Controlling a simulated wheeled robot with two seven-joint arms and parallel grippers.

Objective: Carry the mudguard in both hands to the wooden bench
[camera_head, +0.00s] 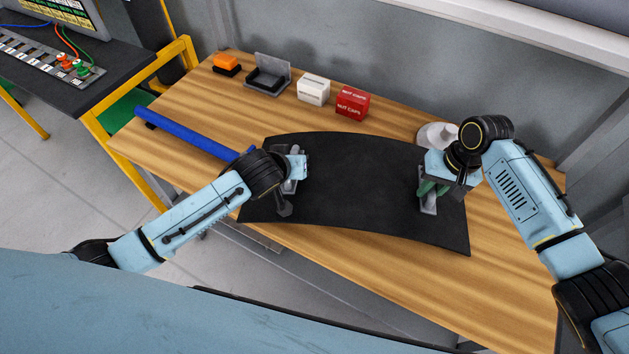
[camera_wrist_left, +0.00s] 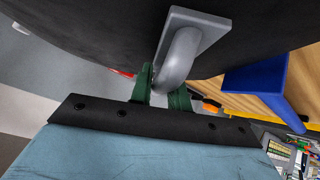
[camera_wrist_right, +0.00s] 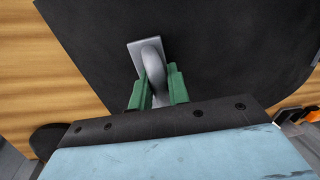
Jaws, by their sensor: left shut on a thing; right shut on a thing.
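The mudguard (camera_head: 360,185) is a black curved sheet with a grey handle near each end. In the head view it is over the wooden bench (camera_head: 500,300); I cannot tell whether it touches the top. My left gripper (camera_head: 290,178) is shut on the left grey handle, which shows in the left wrist view (camera_wrist_left: 180,55). My right gripper (camera_head: 432,190) is shut on the right grey handle, which shows between green fingers in the right wrist view (camera_wrist_right: 153,70). The mudguard also fills the upper part of both wrist views.
A blue bar (camera_head: 185,132) lies at the bench's left, reaching toward my left wrist. Along the back stand an orange-and-black item (camera_head: 227,64), an open dark box (camera_head: 268,75), a white box (camera_head: 313,89), a red box (camera_head: 352,102) and a pale round item (camera_head: 436,134). The bench's front right is bare.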

